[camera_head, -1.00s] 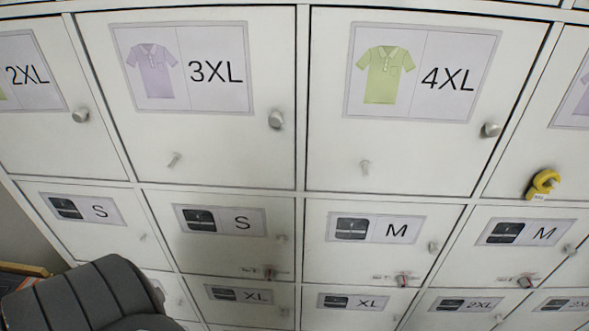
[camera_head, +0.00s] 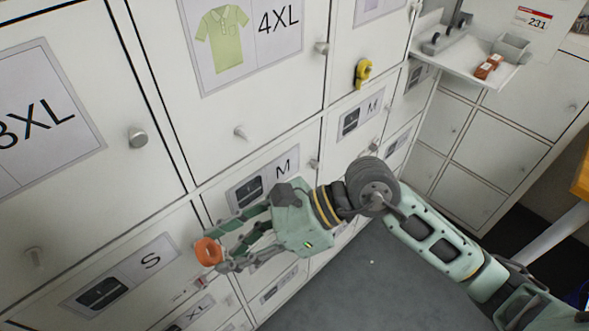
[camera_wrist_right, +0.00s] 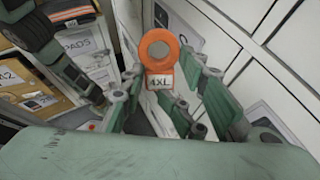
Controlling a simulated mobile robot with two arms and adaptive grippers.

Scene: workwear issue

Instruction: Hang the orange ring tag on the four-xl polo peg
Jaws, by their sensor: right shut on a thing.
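My right gripper (camera_head: 222,256) is shut on the orange ring tag (camera_head: 207,251) and holds it in front of the lower lockers, below the 4XL door. In the right wrist view the orange ring tag (camera_wrist_right: 159,48) sits between the fingertips, ring outward, with a "4XL" label on its lower part. The four-xl polo door carries a card (camera_head: 245,38) with a green polo and "4XL". Its bare peg (camera_head: 240,132) sticks out below the card, above and to the right of the tag and apart from it. My left gripper does not show in the head view.
A yellow tag (camera_head: 363,71) hangs on the door right of the 4XL one. A round knob (camera_head: 321,47) sits at the 4XL door's right side. A shelf (camera_head: 470,62) with a red-orange item (camera_head: 488,66) juts out at the upper right. Grey floor (camera_head: 345,285) is clear below.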

